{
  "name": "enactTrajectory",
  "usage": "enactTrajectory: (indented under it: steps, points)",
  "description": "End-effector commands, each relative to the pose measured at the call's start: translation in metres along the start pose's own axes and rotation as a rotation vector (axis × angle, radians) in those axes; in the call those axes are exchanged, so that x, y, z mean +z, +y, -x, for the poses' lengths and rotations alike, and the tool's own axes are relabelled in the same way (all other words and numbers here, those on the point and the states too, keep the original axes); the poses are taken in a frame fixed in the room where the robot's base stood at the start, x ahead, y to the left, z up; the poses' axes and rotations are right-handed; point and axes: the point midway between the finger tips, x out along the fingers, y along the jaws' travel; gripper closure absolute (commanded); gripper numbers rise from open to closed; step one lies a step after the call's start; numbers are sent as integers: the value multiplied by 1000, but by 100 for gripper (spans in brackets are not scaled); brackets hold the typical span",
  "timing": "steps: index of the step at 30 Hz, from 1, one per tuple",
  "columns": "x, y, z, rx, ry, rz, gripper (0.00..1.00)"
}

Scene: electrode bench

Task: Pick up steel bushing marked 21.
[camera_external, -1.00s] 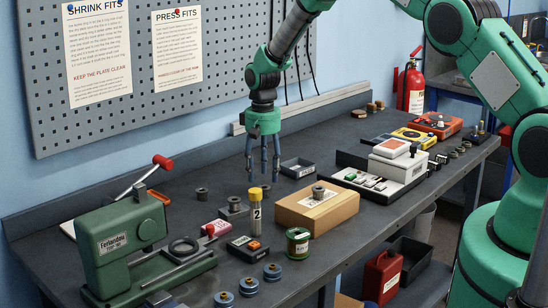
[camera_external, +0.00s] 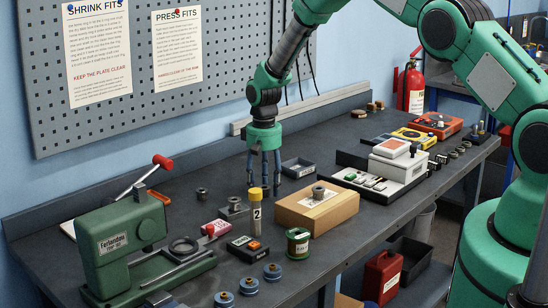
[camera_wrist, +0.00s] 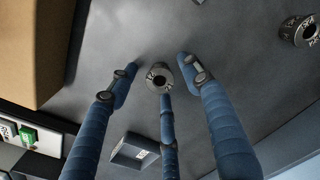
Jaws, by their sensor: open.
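My gripper (camera_external: 264,183) has three blue fingers, spread open, pointing down over the bench behind the yellow-capped tube. In the wrist view a small grey steel bushing (camera_wrist: 160,77) with a dark bore stands on the bench between the open fingertips, apart from them as far as I can see. It bears a pale mark too small to read surely. In the external view this spot is hidden by the fingers and tube. A second marked bushing (camera_wrist: 299,30) is at the right of the wrist view; its number is unclear.
The yellow-capped tube (camera_external: 254,212) stands in front. A small dark tray (camera_external: 298,168) lies behind. Another bushing (camera_external: 202,194) stands to the left. The green press (camera_external: 125,240) fills the front left.

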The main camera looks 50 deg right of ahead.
Motion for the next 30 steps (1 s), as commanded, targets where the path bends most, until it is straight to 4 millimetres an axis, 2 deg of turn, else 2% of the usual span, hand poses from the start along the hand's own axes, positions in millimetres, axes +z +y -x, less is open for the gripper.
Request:
enactTrajectory:
  steps: [3,4,11,23,30]
  points:
    - [0,0,0,0,0,0,51]
    - [0,0,0,0,0,0,55]
    - [0,0,0,0,0,0,100]
    - [-1,0,4,0,1,0,100]
    - [-1,0,22,0,2,0,100]
